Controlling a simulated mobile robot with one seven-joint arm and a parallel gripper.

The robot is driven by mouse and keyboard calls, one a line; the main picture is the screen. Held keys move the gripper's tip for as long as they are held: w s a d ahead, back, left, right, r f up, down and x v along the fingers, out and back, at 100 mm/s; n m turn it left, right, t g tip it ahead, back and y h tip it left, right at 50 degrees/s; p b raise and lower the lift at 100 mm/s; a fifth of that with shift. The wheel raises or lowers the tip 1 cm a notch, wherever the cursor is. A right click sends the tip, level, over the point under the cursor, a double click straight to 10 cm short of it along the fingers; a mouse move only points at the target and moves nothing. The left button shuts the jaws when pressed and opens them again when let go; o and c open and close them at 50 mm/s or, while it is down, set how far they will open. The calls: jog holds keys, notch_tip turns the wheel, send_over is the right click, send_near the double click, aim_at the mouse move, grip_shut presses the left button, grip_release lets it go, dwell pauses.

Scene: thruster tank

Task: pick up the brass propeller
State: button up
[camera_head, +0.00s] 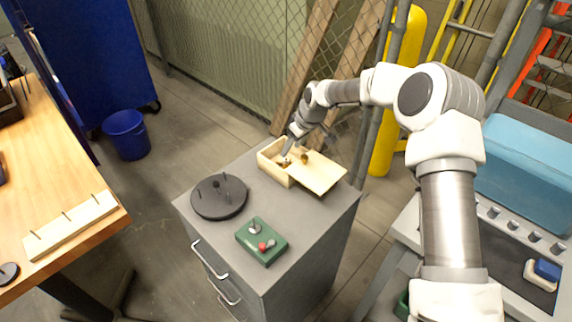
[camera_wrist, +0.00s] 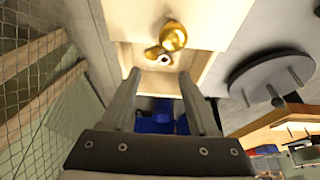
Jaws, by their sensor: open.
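A pale wooden box (camera_head: 271,165) stands on the grey cabinet, its flat wooden lid (camera_head: 322,175) shifted to the right so the left part of the box is open. A round brass knob (camera_head: 304,156) sits on the lid; it also shows in the wrist view (camera_wrist: 173,36). The brass propeller (camera_wrist: 153,52) shows partly in the box opening in the wrist view, with a pale hub; the lid and knob side hides some of it. My gripper (camera_head: 287,152) is at the box opening in the head view. In the wrist view its fingers (camera_wrist: 160,75) are apart and empty, with the propeller just beyond the tips.
A dark round disc with pegs (camera_head: 219,197) and a green control box (camera_head: 262,241) with a red knob stand on the cabinet top (camera_head: 215,240). A chain-link fence (camera_head: 235,50) is behind. A wooden bench (camera_head: 50,200) is at left, a blue bin (camera_head: 126,135) on the floor.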

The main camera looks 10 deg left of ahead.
aim_at(287, 160)
jog(key=x, duration=0.3)
jog(key=s+x, duration=0.1)
jog(key=x, duration=0.1)
jog(key=shift+w+f+b, duration=0.1)
jog(key=shift+f+b, duration=0.2)
jog(key=shift+f, duration=0.2)
grip_shut()
